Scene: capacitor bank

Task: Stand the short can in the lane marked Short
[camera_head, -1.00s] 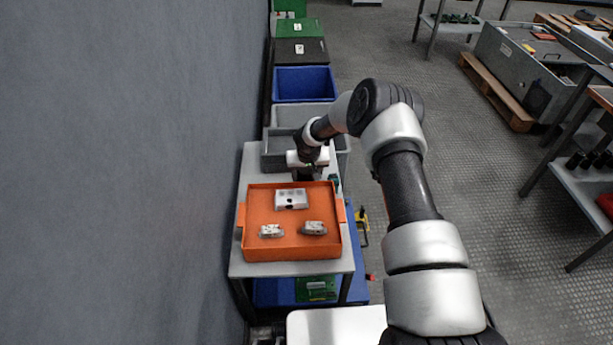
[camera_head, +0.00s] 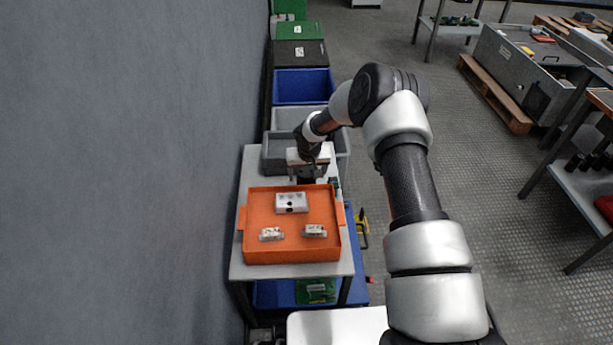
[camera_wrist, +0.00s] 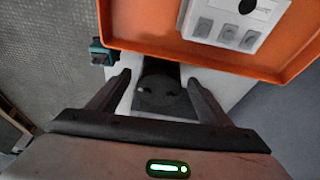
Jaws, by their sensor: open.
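My gripper (camera_wrist: 158,78) is open above the pale table top. It also shows in the head view (camera_head: 308,175), just behind the orange tray. A dark object (camera_wrist: 160,98) with a rounded end and two small studs lies between the spread fingers in the wrist view. It looks like a can, but I cannot tell its height or whether it is upright. A gap shows between it and each finger. In the head view my gripper hides it. I can read no lane marked Short in either view.
The orange tray (camera_head: 262,207) holds a white block (camera_head: 291,202) and two small pale parts (camera_head: 271,234) (camera_head: 315,230). Grey bins (camera_head: 277,150) stand behind my gripper. A wall (camera_head: 120,170) runs along the left.

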